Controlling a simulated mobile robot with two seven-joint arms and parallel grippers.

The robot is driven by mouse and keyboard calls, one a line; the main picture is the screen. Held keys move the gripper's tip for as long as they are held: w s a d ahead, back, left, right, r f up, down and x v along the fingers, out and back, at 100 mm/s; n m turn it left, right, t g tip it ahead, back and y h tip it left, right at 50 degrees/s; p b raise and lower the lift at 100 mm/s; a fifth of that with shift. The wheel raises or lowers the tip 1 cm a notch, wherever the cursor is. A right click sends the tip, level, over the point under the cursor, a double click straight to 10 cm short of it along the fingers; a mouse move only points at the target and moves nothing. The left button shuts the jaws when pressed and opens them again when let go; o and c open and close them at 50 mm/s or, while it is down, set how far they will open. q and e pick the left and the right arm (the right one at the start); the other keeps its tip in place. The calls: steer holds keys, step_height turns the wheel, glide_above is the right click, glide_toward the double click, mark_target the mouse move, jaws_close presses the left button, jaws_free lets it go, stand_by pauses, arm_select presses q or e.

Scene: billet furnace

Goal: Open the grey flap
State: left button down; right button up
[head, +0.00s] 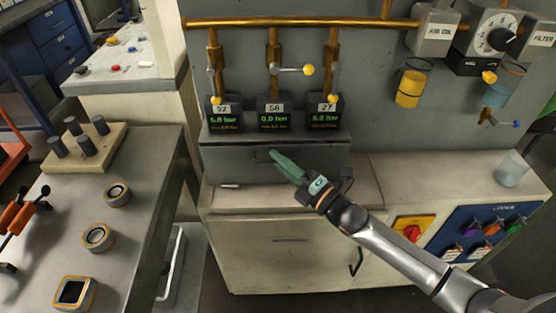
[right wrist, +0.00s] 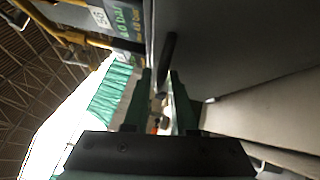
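The grey flap (head: 228,168) is the front of a grey box below three pressure displays. It looks shut, with a small dark handle (head: 262,155) near its upper middle. My right gripper (head: 273,154) reaches in from the lower right, its green fingertips at the handle and partly covering it. In the right wrist view the handle (right wrist: 168,58) is a dark bar on the flap face (right wrist: 230,45). There the right gripper's fingers (right wrist: 162,92) are apart, with the bar's lower end close to the gap; contact cannot be told. My left gripper is not in view.
Brass pipes with yellow-knobbed valves (head: 293,69) hang above the box. A pale cabinet (head: 270,255) and counter lie below it. A bench (head: 150,200) with ring parts and a peg block (head: 85,145) stands left. A clear cup (head: 511,169) stands right.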

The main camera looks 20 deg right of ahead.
steer(key=shift+w+a, duration=0.2)
steer(key=shift+w, duration=0.05)
steer(key=shift+c, duration=0.3)
jaws_close()
stand_by(1.0)
